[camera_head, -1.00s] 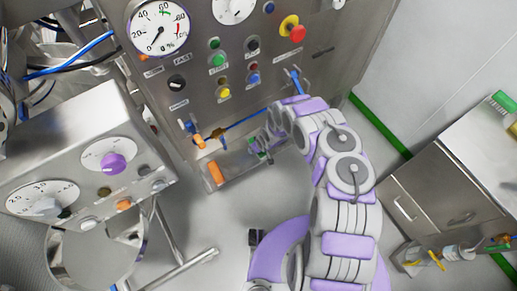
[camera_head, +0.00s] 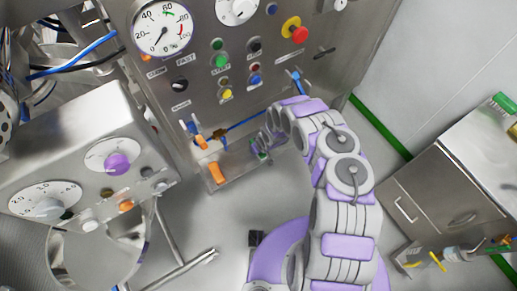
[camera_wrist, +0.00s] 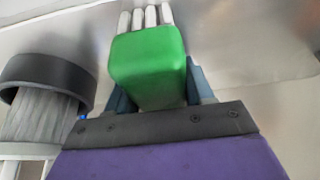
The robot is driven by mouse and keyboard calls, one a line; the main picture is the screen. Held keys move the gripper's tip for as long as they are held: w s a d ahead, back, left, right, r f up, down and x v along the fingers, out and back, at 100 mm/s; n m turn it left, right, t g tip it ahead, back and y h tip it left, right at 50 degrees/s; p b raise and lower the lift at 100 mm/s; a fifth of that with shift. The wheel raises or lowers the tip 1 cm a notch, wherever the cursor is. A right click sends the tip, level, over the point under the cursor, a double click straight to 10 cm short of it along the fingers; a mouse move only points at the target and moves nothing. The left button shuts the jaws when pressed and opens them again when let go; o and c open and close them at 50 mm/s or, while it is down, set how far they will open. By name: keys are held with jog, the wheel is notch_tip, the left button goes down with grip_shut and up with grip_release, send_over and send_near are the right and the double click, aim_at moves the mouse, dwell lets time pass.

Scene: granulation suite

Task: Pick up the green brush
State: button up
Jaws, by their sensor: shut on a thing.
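The green brush (camera_wrist: 150,62) fills the upper middle of the wrist view, with pale bristles (camera_wrist: 146,17) pointing away from me. My gripper (camera_wrist: 158,88) is shut on it, with blue-grey fingers on both sides of the green block. In the head view my gripper (camera_head: 264,147) is small and partly hidden at the far end of my arm, by the lower edge of the control panel. A small green patch shows there, too small to make out.
A dark ringed thing with grey strands (camera_wrist: 40,95) is close at left in the wrist view. The control panel (camera_head: 215,120) stands behind my gripper. A steel cabinet (camera_head: 445,190) at right bears another green, bristled item (camera_head: 503,103). Open floor (camera_head: 215,215) lies between.

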jog(key=shift+a, duration=0.1)
jog(key=shift+r, duration=0.1)
jog(key=r+p, duration=0.1)
jog(key=r, duration=0.2)
jog(key=shift+w+d+r+p, duration=0.1)
jog(key=shift+d+p, duration=0.1)
jog(key=shift+p, duration=0.15)
jog(key=shift+s+a+r, duration=0.15)
jog(key=shift+s+r, duration=0.05)
jog(key=shift+r, duration=0.1)
jog(key=s+a+p, duration=0.1)
jog(key=s+a, duration=0.2)
jog(key=s, duration=0.4)
jog(key=s+a+r+p, duration=0.1)
jog(key=s+a, duration=0.3)
jog(key=s, duration=0.3)
jog(key=shift+s, duration=0.1)
